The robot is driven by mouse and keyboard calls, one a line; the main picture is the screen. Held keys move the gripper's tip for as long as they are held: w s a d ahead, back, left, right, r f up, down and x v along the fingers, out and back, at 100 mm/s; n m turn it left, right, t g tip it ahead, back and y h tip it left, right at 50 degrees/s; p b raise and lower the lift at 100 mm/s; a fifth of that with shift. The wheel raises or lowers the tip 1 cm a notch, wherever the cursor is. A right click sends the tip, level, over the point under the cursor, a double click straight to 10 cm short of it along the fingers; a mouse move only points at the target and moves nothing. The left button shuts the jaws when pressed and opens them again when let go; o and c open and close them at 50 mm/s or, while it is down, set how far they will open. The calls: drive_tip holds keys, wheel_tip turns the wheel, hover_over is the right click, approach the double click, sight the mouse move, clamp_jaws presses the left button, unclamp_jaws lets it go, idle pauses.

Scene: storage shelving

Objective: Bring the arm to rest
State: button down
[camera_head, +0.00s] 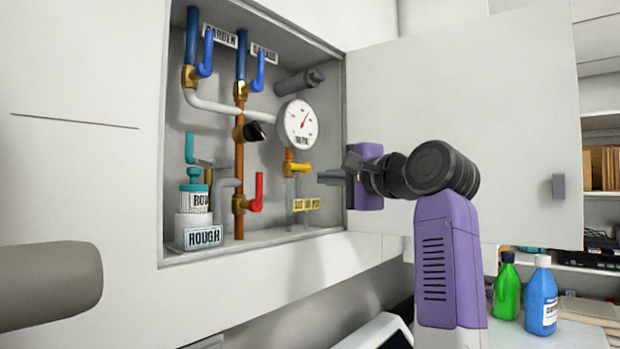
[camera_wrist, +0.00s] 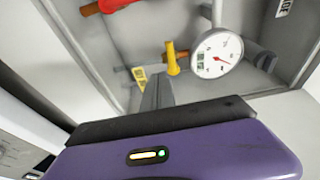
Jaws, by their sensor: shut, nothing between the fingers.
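My gripper (camera_head: 333,178) is at the right side of the open wall cabinet, in front of the pressure gauge and the yellow valve handle. Its fingers are shut with nothing between them, pointing left toward the cabinet. My purple and black arm rises from the lower right of the head view. In the wrist view the grey fingers of my gripper (camera_wrist: 157,92) point up toward the yellow valve handle (camera_wrist: 172,58). I cannot tell whether they touch it.
The cabinet holds pipes, a white gauge (camera_head: 299,123), blue handles (camera_head: 206,52), a red handle (camera_head: 257,192) and a ROUGH canister (camera_head: 194,202). Its open door (camera_head: 460,90) stands behind my arm. A green bottle (camera_head: 507,290) and a blue bottle (camera_head: 541,300) stand at lower right.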

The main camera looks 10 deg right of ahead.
drive_tip(key=s+d+r+n+t+h, duration=0.2)
drive_tip(key=d+r+n+t, duration=0.1)
drive_tip(key=d+r+t, duration=0.15)
drive_tip(key=s+d+f+n+t+h, duration=0.15)
drive_tip(key=s+f, duration=0.35)
drive_tip(key=f, duration=0.7)
drive_tip(key=s+f+n+g+h, duration=0.1)
drive_tip(key=s+f+n+h, duration=0.3)
drive_tip(key=f, duration=0.9)
drive_tip(key=s+d+f+t+h, duration=0.1)
drive_tip(key=s+f, duration=0.5)
drive_tip(key=f, duration=0.6)
drive_tip(key=s+a+f+n+g, duration=0.1)
drive_tip(key=s+f, duration=0.6)
drive_tip(key=s, duration=0.7)
drive_tip(key=s+a+f+n+g+y, duration=0.1)
drive_tip(key=s+f+g, duration=0.3)
drive_tip(key=s+f, duration=0.4)
drive_tip(key=s+a+f+n+g, duration=0.2)
drive_tip(key=s+f, duration=0.6)
drive_tip(key=s, duration=1.2)
drive_tip(key=shift+n+g+y+b, duration=0.3)
drive_tip(key=shift+n+g+y, duration=0.1)
drive_tip(key=shift+n, duration=0.15)
